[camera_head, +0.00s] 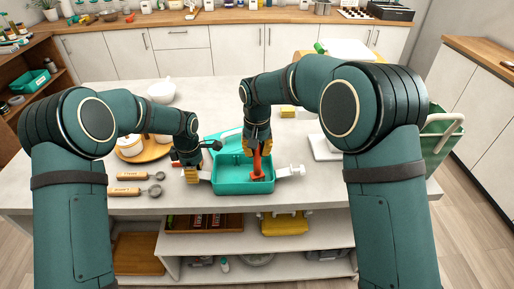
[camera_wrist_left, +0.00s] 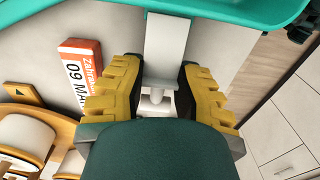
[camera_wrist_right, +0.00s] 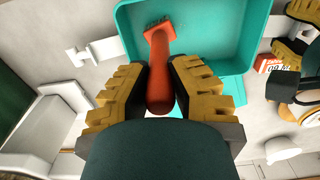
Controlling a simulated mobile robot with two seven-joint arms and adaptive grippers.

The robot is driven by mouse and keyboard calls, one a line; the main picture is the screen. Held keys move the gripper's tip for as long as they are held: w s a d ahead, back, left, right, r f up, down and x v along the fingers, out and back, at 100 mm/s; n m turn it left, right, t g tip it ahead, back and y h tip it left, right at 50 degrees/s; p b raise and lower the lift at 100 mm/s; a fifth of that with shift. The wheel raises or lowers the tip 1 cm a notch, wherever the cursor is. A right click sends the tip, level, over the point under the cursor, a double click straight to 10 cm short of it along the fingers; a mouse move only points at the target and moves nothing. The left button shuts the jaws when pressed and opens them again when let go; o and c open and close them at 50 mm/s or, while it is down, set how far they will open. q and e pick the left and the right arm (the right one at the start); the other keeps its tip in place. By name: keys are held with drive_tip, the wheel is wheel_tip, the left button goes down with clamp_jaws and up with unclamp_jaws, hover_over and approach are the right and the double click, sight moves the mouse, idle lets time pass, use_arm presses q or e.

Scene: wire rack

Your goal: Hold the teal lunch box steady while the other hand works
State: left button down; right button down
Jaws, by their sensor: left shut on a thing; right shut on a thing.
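The teal lunch box (camera_head: 230,188) sits open near the front edge of the counter. It has white side latches, and its teal lid (camera_head: 226,137) lies back behind it. My left gripper (camera_head: 197,176) is at the box's left side, shut on the white latch (camera_wrist_left: 166,50); the box rim (camera_wrist_left: 240,12) shows just beyond. My right gripper (camera_head: 259,148) is over the box, shut on the handle of an orange-red brush (camera_head: 257,165). In the right wrist view the brush (camera_wrist_right: 159,75) reaches down into the box (camera_wrist_right: 225,28), its bristle head at the box floor.
A round wooden tray (camera_head: 155,153) with white jars and two measuring spoons (camera_head: 128,191) lie left of the box. A white flat device (camera_head: 323,149) stands to the right. A yellow block (camera_head: 288,112) lies behind.

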drive_tip(key=shift+w, duration=0.1)
drive_tip(key=shift+w, duration=1.2)
drive_tip(key=shift+s+a, duration=1.5)
drive_tip(key=shift+s, duration=0.25)
